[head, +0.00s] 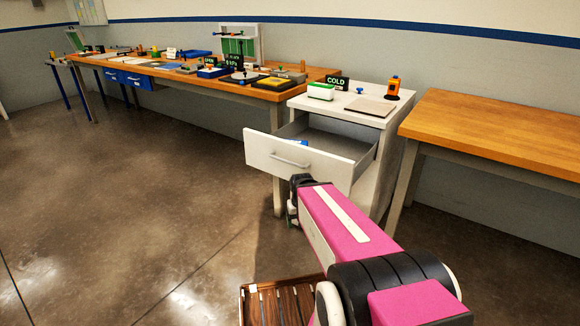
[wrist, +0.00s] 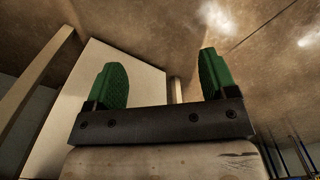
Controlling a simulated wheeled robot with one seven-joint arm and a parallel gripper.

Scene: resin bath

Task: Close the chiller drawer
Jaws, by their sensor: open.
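The chiller drawer (head: 300,157) is pulled out of the white chiller cabinet (head: 388,160) in the head view. It has a white front with a metal bar handle (head: 289,160), and something blue shows inside. My gripper (head: 292,207) is low, just below and in front of the drawer front, largely hidden by my own pink arm. In the wrist view its two green fingers (wrist: 162,82) stand wide apart with nothing between them. A pale flat panel, probably the cabinet, shows behind the left finger. I cannot tell whether the gripper touches anything.
A "COLD" sign (head: 337,83), a white-and-green box (head: 320,91) and an orange bottle (head: 393,86) stand on the cabinet top. A long cluttered workbench (head: 322,74) is to the left, a bare wooden table (head: 500,130) to the right. Floor left of the drawer is clear.

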